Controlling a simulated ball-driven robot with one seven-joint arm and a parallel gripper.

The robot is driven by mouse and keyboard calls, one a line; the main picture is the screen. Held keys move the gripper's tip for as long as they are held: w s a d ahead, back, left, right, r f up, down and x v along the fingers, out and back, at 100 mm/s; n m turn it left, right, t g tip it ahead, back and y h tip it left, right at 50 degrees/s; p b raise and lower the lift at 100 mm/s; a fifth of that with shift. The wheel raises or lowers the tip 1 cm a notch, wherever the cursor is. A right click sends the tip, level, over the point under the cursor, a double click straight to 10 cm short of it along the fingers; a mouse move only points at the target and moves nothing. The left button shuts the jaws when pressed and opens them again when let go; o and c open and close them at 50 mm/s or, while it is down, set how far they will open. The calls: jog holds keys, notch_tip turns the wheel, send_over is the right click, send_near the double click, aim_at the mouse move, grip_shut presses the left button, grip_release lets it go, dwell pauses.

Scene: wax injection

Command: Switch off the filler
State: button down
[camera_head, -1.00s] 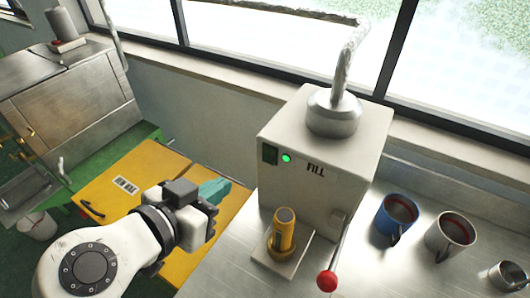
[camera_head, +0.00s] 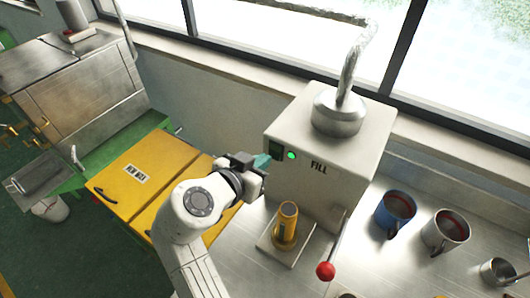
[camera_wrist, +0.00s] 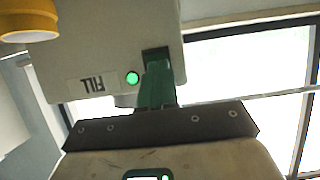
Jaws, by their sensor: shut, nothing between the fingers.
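The filler (camera_head: 330,185) is a cream box marked FILL, with a metal cap and a wrapped hose on top. Its green lamp (camera_head: 291,155) is lit, and the lamp also glows in the wrist view (camera_wrist: 132,78). Left of the lamp is a dark switch (camera_head: 275,149), partly hidden by my gripper in the wrist view (camera_wrist: 156,53). My gripper (camera_head: 263,161) has its teal fingers shut and empty, just in front of the switch. In the wrist view the fingertips (camera_wrist: 157,68) overlap the switch's lower part. I cannot tell whether they touch it.
A yellow cylinder (camera_head: 286,225) stands on the filler's plate, beside a red-knobbed lever (camera_head: 325,271). A blue mug (camera_head: 393,214), a pale mug (camera_head: 443,236) and a metal cup (camera_head: 497,272) stand on the metal counter at right. A yellow cabinet (camera_head: 133,185) is at left.

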aim_at(275, 152)
jog(key=shift+x, duration=1.05)
jog(key=shift+f, duration=0.1)
